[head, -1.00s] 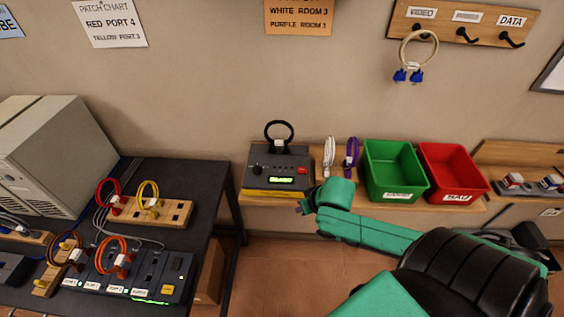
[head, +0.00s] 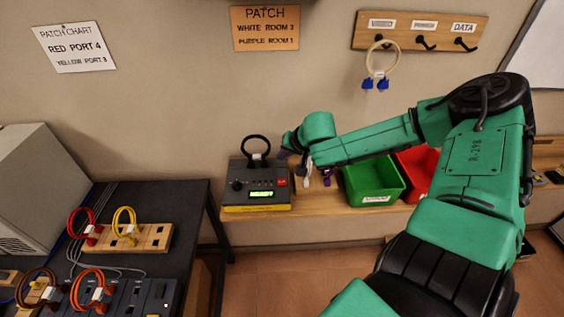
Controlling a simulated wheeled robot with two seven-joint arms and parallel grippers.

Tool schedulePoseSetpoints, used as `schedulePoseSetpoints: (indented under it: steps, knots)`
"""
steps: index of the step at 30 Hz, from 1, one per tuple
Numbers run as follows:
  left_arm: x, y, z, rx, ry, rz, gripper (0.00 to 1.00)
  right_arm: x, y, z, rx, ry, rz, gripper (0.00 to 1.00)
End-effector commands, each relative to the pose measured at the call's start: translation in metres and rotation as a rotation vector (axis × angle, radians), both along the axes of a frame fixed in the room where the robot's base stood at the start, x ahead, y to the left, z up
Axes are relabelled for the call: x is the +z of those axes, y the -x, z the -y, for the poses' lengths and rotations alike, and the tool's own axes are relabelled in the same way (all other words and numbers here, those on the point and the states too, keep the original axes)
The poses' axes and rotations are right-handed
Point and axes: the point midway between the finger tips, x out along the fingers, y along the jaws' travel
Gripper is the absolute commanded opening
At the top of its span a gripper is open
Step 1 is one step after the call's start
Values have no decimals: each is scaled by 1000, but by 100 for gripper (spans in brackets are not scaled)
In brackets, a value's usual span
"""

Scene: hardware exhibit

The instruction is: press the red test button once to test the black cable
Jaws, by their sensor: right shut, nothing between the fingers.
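The cable tester (head: 235,199), a dark grey box with a yellow base, sits at the left end of the wooden shelf. Its green display (head: 261,195) is lit; the word looks like "READY". The red test button (head: 282,182) is on the right of its face. The black cable (head: 245,141) stands as a loop on top, with a white tag. My right gripper (head: 286,153) is shut and empty, above and just behind the button, to the right of the cable loop. Contact with the tester is not visible. My left gripper is out of view.
White and purple cables (head: 327,178) are partly hidden behind my arm. A green bin (head: 374,187) and a red bin (head: 418,168) stand to the right. A dark table (head: 188,196) with patch panels is at the left. A cream cable (head: 392,58) hangs from a wall hook.

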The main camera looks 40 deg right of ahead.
Motion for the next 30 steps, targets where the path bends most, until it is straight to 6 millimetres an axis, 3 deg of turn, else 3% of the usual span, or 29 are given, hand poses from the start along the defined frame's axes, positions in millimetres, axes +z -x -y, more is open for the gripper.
schedulePoseSetpoints:
  steps: [18, 30]
  knots:
    - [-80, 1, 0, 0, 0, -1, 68, -84, 0, 0, 0, 0, 0, 0]
    - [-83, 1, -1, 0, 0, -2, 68, -87, 0, 0, 2, 1, 0, 0]
